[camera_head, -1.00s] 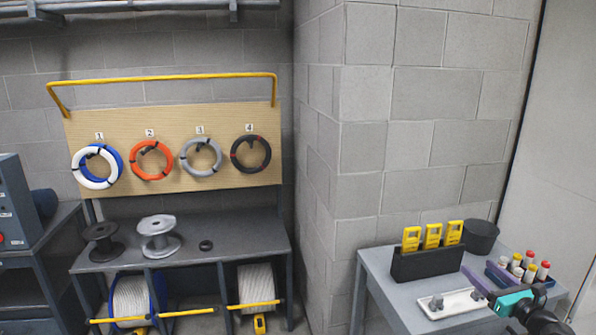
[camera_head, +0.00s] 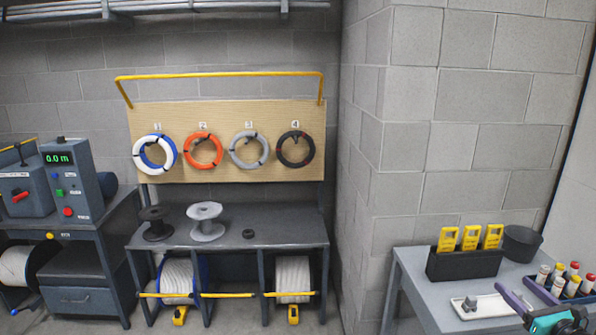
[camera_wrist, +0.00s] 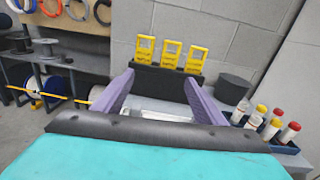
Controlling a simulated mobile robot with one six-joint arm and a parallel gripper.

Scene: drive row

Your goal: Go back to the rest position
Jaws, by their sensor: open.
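My gripper (camera_wrist: 152,92) is open and empty, with its two purple fingers apart in the wrist view. In the head view, part of my gripper shows at the bottom right, over the front of the right grey table (camera_head: 428,292). Between the fingers in the wrist view lies a white tray (camera_wrist: 150,116), partly hidden. In the head view the white tray (camera_head: 498,308) holds small grey pieces. A black holder with several yellow tools (camera_head: 470,240) stands behind it, apart from my gripper.
A dark bin (camera_head: 521,243) and a blue rack of capped bottles (camera_head: 562,284) stand at the table's right. A bench with two spools (camera_head: 206,222) stands under a pegboard (camera_head: 232,115) with cable coils. A machine reading 0.0 m (camera_head: 72,180) is far left. A block-wall corner (camera_head: 395,150) juts between them.

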